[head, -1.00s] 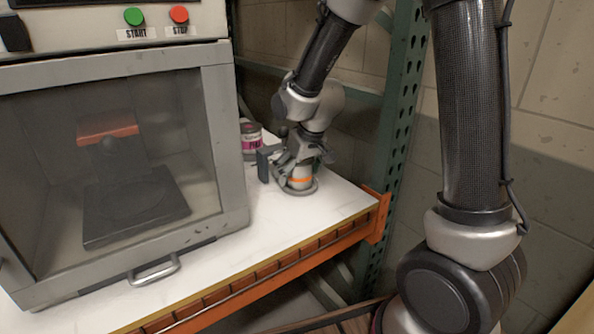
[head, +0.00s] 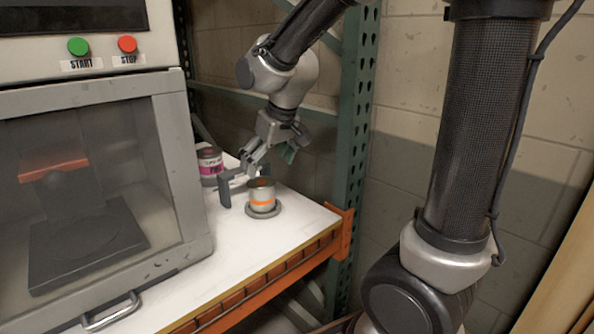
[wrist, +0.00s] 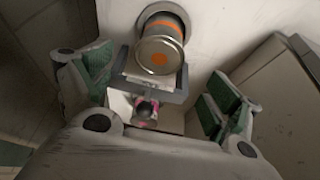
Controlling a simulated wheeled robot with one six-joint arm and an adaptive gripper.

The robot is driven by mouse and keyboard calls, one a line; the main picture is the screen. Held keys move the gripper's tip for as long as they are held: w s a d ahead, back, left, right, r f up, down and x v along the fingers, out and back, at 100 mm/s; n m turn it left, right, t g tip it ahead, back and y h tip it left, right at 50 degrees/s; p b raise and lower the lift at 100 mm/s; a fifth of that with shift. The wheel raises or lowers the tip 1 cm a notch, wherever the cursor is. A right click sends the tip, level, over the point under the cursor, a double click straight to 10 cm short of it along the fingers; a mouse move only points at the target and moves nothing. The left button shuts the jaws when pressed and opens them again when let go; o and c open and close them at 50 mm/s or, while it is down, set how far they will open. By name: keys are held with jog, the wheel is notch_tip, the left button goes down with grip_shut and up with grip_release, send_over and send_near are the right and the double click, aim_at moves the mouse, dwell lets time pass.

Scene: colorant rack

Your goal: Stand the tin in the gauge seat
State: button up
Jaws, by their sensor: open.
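The tin (head: 261,192), grey with an orange band, stands upright on the round grey gauge seat (head: 263,212) on the white shelf. In the wrist view the tin (wrist: 160,58) shows its lid with an orange dot, and the seat's rim (wrist: 146,14) shows around its base. My gripper (head: 268,158) is open and empty, above and behind the tin, clear of it. In the wrist view the spread green-padded fingers of my gripper (wrist: 158,92) lie to either side, with nothing between them in contact.
A dark grey bracket (head: 224,192) stands just left of the seat, close to the tin. A pink-labelled tin (head: 209,162) stands behind it. A glass-fronted cabinet (head: 190,175) takes up the left, and a green rack post (head: 352,130) rises at the right. The shelf front is clear.

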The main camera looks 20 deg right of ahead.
jog(key=s+d+r+m, duration=0.1)
jog(key=s+d, duration=0.3)
jog(key=s, duration=0.3)
jog(key=s+d+r+m+h, duration=0.1)
jog(key=s+d+r, duration=0.1)
jog(key=s+d, duration=0.3)
jog(key=s+d+r+m, duration=0.1)
jog(key=s+d, duration=0.3)
jog(key=s, duration=0.6)
jog(key=shift+s+d+r+m, duration=0.2)
jog(key=shift+d+m, duration=0.05)
jog(key=shift+m, duration=0.05)
